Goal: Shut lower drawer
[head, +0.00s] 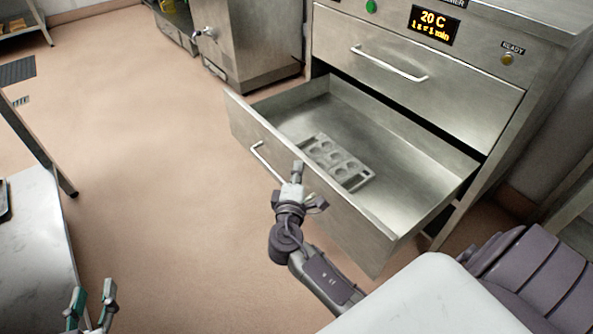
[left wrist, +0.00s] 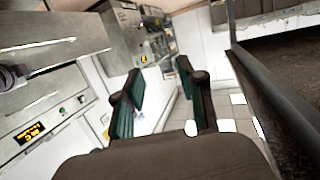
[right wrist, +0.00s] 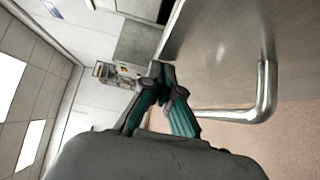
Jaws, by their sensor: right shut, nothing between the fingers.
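The lower drawer (head: 400,153) of the steel cabinet stands pulled well out. A grey mould tray with round hollows (head: 337,162) lies on its floor. The drawer's bar handle (head: 262,163) is on the front panel; it also shows at the right of the right wrist view (right wrist: 262,95). My left gripper (head: 92,303) is open and empty at the lower left, away from the drawer.
The upper drawer (head: 420,80) is shut, below a panel with a lit display (head: 435,24). A steel unit (head: 248,40) stands behind to the left. A table (head: 35,240) is at the left edge. The floor before the drawer is clear.

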